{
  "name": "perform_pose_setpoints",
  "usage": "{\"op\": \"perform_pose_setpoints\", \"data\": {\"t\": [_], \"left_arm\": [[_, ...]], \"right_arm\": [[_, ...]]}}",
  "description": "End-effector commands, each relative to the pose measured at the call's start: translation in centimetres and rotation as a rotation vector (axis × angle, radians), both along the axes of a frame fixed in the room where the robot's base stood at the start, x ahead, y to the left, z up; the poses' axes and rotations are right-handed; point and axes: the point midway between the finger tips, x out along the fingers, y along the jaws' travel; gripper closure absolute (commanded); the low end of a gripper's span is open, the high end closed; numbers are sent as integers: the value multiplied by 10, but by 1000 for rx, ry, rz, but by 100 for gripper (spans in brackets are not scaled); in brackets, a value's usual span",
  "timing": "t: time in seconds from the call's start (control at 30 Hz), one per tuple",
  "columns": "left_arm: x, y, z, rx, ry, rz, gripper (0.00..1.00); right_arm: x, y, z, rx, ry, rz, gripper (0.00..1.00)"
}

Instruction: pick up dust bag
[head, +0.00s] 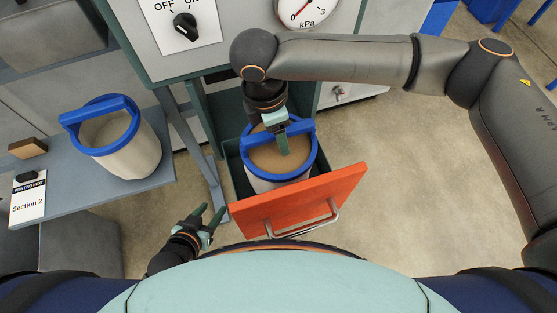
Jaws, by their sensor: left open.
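One dust bag (278,160), a pale cylinder with a blue rim and blue handle and a brown top, stands in the open drawer with the orange front. My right gripper (283,142) points down over it, at the blue handle across its top. Its fingers overlap the handle, and I cannot tell whether they are closed on it. A second, similar dust bag (128,145) stands upright on the grey shelf at the left, its blue handle raised. My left gripper (207,218) is open and empty, low in the picture, left of the drawer.
The orange drawer front (298,201) with a metal handle is pulled out towards me. The grey shelf (95,190) also holds a "Section 2" sign (28,200) and a brown block (28,147). A switch panel with a gauge (303,8) is above. Floor at the right is clear.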

Motion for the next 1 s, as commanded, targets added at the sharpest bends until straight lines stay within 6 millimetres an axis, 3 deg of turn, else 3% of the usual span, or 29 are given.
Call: {"op": "perform_pose_setpoints", "data": {"t": [1.0], "left_arm": [[0, 0, 7, 0, -1, 0, 50]], "right_arm": [[0, 0, -5, 0, 0, 0, 38]]}}
